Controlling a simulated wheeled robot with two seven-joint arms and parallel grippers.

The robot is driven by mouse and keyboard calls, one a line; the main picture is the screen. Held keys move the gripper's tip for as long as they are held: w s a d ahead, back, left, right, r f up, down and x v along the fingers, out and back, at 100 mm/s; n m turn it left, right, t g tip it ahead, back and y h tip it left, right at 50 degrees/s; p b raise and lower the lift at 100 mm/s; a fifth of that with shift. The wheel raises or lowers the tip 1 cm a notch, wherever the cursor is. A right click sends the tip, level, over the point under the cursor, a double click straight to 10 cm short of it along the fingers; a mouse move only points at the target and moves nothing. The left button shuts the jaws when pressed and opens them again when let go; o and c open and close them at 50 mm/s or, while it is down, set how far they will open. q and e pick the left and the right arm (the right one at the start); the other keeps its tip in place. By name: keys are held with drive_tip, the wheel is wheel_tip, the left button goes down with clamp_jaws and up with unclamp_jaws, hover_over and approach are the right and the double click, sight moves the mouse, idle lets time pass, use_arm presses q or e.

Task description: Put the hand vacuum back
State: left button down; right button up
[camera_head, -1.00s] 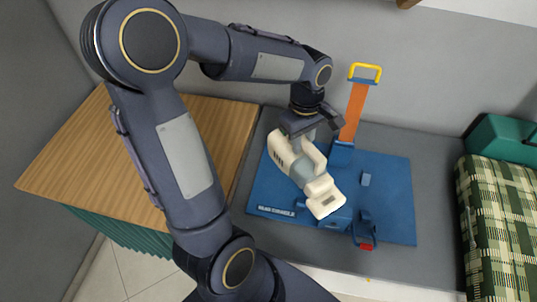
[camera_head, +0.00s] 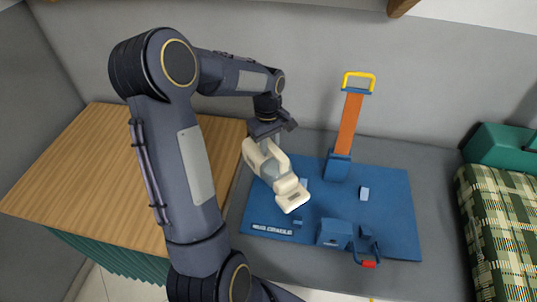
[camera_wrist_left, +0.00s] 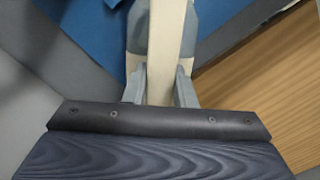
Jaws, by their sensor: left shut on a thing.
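The hand vacuum (camera_head: 285,188) is cream with a grey middle section, in the head view over the left part of the blue mat (camera_head: 390,215). My left gripper (camera_head: 270,140) is shut on its handle from above. In the left wrist view the cream handle (camera_wrist_left: 167,50) runs between the two grey fingers of my left gripper (camera_wrist_left: 160,85). The vacuum's nose points down and to the right in the head view. I cannot tell its exact height above the mat. A blue holder block (camera_head: 335,233) stands on the mat's front part. My right gripper is not in view.
An orange strap-like tool with a yellow handle (camera_head: 359,83) stands in a blue holder at the mat's back. A small blue block (camera_head: 364,193) and a red-tipped blue fixture (camera_head: 369,263) are on the mat. A wooden top (camera_head: 90,170) lies left; a plaid cloth (camera_head: 500,220) lies right.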

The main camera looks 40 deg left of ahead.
use_arm(q)
drive_tip(key=f+b, duration=0.1)
drive_tip(key=f, duration=0.1)
drive_tip(key=f+b, duration=0.1)
drive_tip(key=f, duration=0.1)
drive_tip(key=shift+w+a+b, duration=0.1)
drive_tip(key=shift+a+b, duration=0.2)
drive_tip(key=shift+b, duration=0.05)
drive_tip(key=shift+r, duration=0.15)
drive_tip(key=c, duration=1.2)
unclamp_jaws()
drive_tip(key=shift+f, duration=0.2)
